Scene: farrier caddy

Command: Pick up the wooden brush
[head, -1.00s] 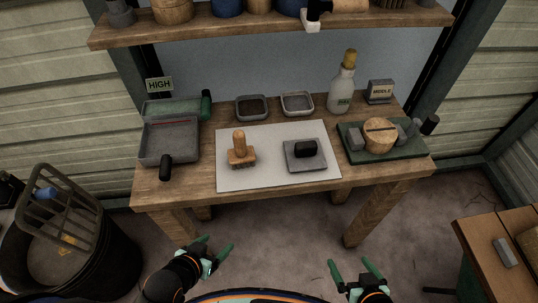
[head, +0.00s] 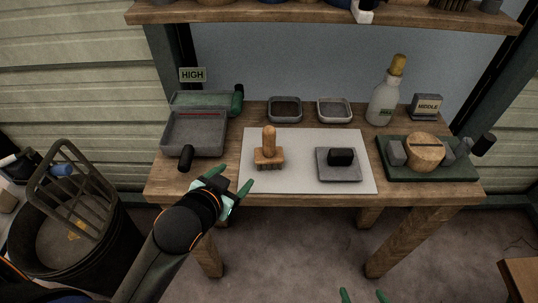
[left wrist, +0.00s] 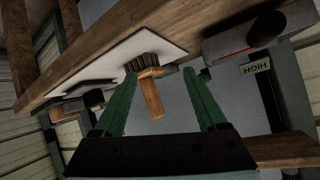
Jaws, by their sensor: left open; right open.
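The wooden brush (head: 269,150) stands upright on the white mat (head: 300,182), bristles down and handle up, on the left half of the mat. It also shows in the left wrist view (left wrist: 152,97), between the open fingers but farther off. My left gripper (head: 231,187) is open and empty at the table's front edge, in front and to the left of the brush, not touching it. My right gripper (head: 364,296) is open and empty at the bottom of the head view, well short of the table, with only its fingertips showing.
A grey pad with a black block (head: 340,160) sits right of the brush. A grey open box (head: 196,136) with a black handle stands left. Two small trays (head: 285,109) are behind the mat. A bottle (head: 384,95) and a green board (head: 428,172) stand at right.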

